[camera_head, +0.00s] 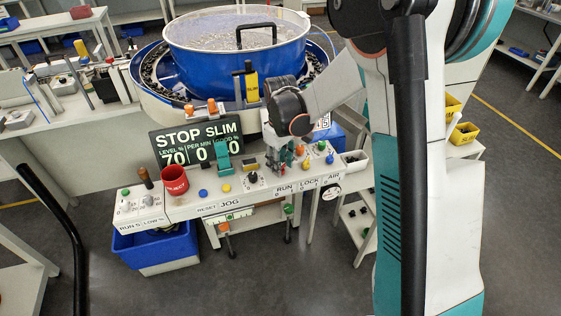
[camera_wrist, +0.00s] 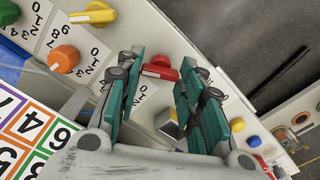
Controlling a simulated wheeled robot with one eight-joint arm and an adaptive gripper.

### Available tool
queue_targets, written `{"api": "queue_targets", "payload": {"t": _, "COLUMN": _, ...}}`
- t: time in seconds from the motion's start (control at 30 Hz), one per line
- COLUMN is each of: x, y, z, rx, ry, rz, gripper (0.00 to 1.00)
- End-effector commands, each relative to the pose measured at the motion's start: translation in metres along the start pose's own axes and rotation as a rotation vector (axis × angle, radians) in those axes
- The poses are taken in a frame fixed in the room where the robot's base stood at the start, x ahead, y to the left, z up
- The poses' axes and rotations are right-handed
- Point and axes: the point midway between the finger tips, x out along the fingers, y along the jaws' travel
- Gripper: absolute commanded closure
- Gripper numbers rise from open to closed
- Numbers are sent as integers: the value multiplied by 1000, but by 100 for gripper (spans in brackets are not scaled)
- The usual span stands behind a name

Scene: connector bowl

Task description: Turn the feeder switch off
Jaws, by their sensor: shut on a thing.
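A red rotary knob (camera_wrist: 160,69) with a white pointer mark shows between the teal-padded fingertips of my gripper (camera_wrist: 158,65) in the wrist view. The fingers are shut on it, one on each side. White plates with printed digits lie around the knob. In the head view my gripper (camera_head: 285,158) is down at the right part of the white control panel (camera_head: 180,212), above the RUN label; there it hides the knob. The feeder's display (camera_head: 197,145) reads STOP SLIM. Which knob is labelled as the feeder switch cannot be read.
A red REJECT cup (camera_head: 174,180) stands at the panel's left. The blue feeder bowl (camera_head: 236,55) is behind. A blue bin (camera_head: 155,247) is below.

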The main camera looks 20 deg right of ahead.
Motion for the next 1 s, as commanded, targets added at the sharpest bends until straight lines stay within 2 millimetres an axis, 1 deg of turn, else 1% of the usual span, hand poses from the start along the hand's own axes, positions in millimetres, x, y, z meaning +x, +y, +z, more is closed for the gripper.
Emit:
{"api": "queue_targets", "payload": {"t": 0.2, "x": 0, "y": 0, "z": 0, "rx": -143, "ry": 0, "rz": 0, "gripper": 89}}
{"api": "queue_targets", "payload": {"t": 0.4, "x": 0, "y": 0, "z": 0, "rx": -228, "ry": 0, "rz": 0, "gripper": 89}}
{"api": "queue_targets", "payload": {"t": 0.67, "x": 0, "y": 0, "z": 0, "rx": -273, "ry": 0, "rz": 0, "gripper": 89}}
{"api": "queue_targets", "payload": {"t": 1.0, "x": 0, "y": 0, "z": 0, "rx": -276, "ry": 0, "rz": 0, "gripper": 89}}
